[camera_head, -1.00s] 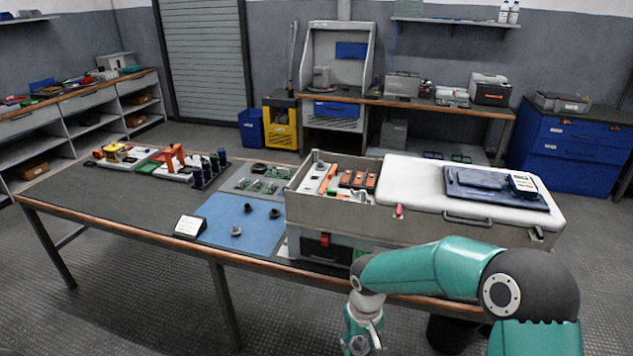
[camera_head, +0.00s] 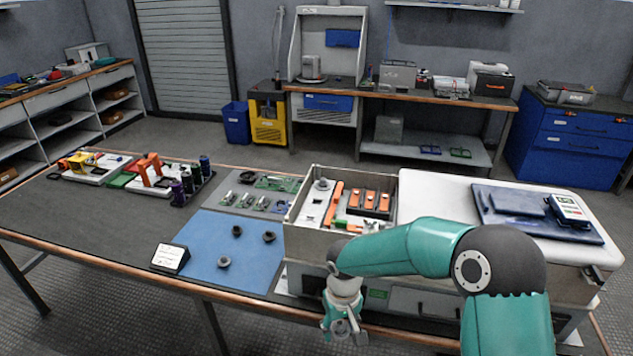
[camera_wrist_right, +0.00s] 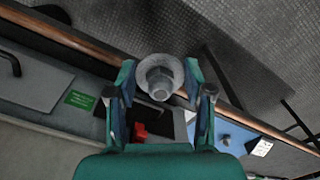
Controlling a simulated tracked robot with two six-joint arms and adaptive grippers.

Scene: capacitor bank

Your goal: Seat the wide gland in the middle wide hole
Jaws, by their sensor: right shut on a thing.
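My right gripper (camera_head: 343,328) hangs at the front edge of the workbench, in front of the grey case. In the right wrist view the right gripper (camera_wrist_right: 160,92) is shut on a grey gland (camera_wrist_right: 160,76) with a round flange and a hexagonal part, seen end-on between the fingers. I take this for the wide gland. In the head view the held gland is too small to tell apart from the fingers. I cannot make out the middle wide hole in either view. My left gripper is in neither view.
The open grey case (camera_head: 302,243) holds orange-topped parts; its white lid side (camera_head: 440,190) carries a dark blue tray. Three small dark round parts (camera_head: 237,231) stand on the blue mat (camera_head: 205,240), beside a small sign (camera_head: 170,258). Green boards (camera_head: 278,183) lie behind the mat.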

